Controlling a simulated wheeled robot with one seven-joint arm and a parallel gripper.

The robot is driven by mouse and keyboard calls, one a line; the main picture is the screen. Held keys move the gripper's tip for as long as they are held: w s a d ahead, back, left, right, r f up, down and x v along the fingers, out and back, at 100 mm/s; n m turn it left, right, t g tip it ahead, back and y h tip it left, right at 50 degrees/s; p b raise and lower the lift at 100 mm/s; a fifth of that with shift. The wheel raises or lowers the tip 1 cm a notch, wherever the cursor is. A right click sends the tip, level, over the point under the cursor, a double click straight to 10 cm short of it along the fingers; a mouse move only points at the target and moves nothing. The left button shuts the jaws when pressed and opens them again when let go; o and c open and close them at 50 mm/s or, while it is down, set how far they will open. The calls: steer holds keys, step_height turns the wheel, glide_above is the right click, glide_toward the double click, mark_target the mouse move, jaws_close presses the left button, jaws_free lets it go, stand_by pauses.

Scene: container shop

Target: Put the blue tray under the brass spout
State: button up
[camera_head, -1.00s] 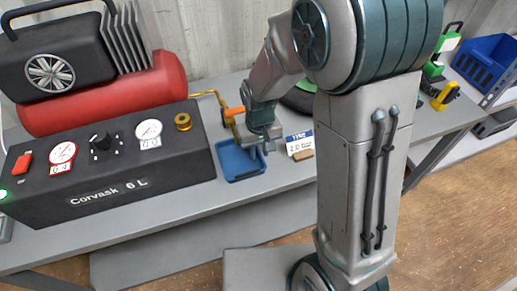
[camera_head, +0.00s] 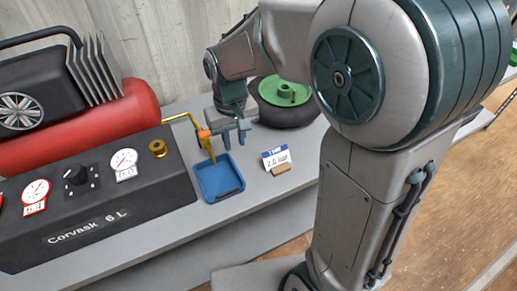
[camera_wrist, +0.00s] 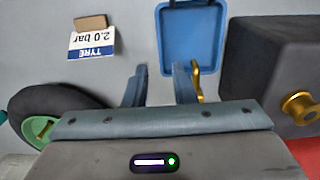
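My gripper (camera_head: 228,138) is open and empty behind the tray; the wrist view shows a gap between the fingers (camera_wrist: 160,76), apart from the tray.
A tyre sign (camera_head: 276,158) on a wooden block stands right of the tray. A tyre with a green hub (camera_head: 285,92) lies behind it. The black box (camera_head: 90,205) with gauges and a red tank (camera_head: 100,125) fill the left. Bench in front of the sign is clear.

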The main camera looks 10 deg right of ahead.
steer(key=s+d+r+m+t, duration=0.2)
steer(key=s+d+r+m, duration=0.1)
steer(key=s+d, duration=0.8)
steer(key=shift+s+d+r+t, duration=0.3)
steer(key=shift+s+r+t, duration=0.1)
steer(key=shift+s, duration=0.1)
steer(key=shift+a, duration=0.15)
